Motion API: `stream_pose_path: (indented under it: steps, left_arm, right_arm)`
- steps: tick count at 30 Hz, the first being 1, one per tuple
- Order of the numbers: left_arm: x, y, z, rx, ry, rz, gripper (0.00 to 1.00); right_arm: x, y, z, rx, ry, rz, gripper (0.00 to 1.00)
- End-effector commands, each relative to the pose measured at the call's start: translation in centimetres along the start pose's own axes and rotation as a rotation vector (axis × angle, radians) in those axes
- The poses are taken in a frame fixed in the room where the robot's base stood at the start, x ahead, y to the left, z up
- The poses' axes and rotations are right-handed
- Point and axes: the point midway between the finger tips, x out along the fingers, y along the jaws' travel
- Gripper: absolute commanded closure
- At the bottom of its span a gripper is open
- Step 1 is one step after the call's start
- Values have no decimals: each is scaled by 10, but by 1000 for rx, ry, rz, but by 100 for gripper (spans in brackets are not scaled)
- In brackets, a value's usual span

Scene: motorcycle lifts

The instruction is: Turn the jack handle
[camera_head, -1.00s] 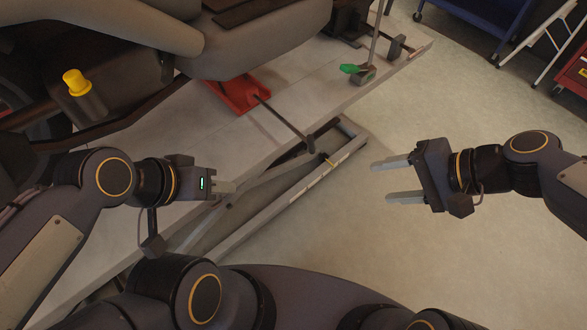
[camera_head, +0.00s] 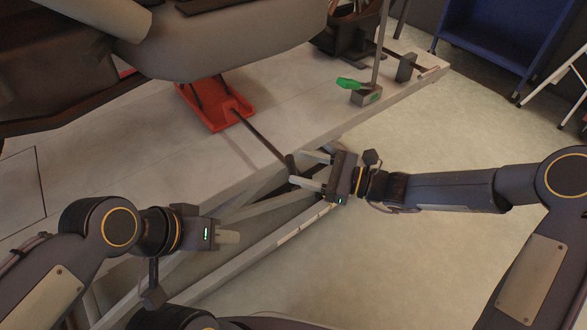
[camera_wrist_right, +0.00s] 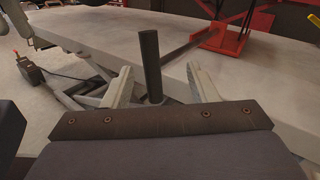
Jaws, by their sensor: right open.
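The red jack (camera_head: 213,104) sits on the lift's grey deck. Its thin dark rod (camera_head: 262,141) runs to the deck's edge and ends in an upright black handle grip (camera_head: 291,163). My right gripper (camera_head: 309,169) is open at the deck's edge, its fingertips pointing left at the grip. In the right wrist view the black grip (camera_wrist_right: 150,62) stands upright between the two spread fingers, apart from both. My left gripper (camera_head: 228,237) hangs lower left, away from the jack; its fingers are seen side-on, so their opening is unclear.
A motorcycle (camera_head: 225,45) stands over the deck. A green-handled lever on a small block (camera_head: 366,96) and an upright post are further right on the deck. A blue cabinet (camera_head: 500,45) stands at the back right. The floor right of the lift is open.

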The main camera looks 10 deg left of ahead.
Motion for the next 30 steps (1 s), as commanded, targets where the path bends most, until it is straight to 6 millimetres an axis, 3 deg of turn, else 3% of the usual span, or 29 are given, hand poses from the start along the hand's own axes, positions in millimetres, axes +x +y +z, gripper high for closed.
stream_pose_path:
  steps: [6, 17, 26, 30]
  left_arm:
    - [7, -3, 4, 0, 0, 0, 64]
    - [8, -3, 4, 0, 0, 0, 64]
    - [8, -4, 4, 0, 0, 0, 64]
    - [8, -3, 4, 0, 0, 0, 64]
  right_arm:
    - [26, 1, -2, -2, 1, 2, 47]
    - [31, 0, 0, -1, 2, 0, 48]
    - [31, 0, 0, -2, 2, 1, 88]
    - [31, 0, 0, -5, 4, 2, 89]
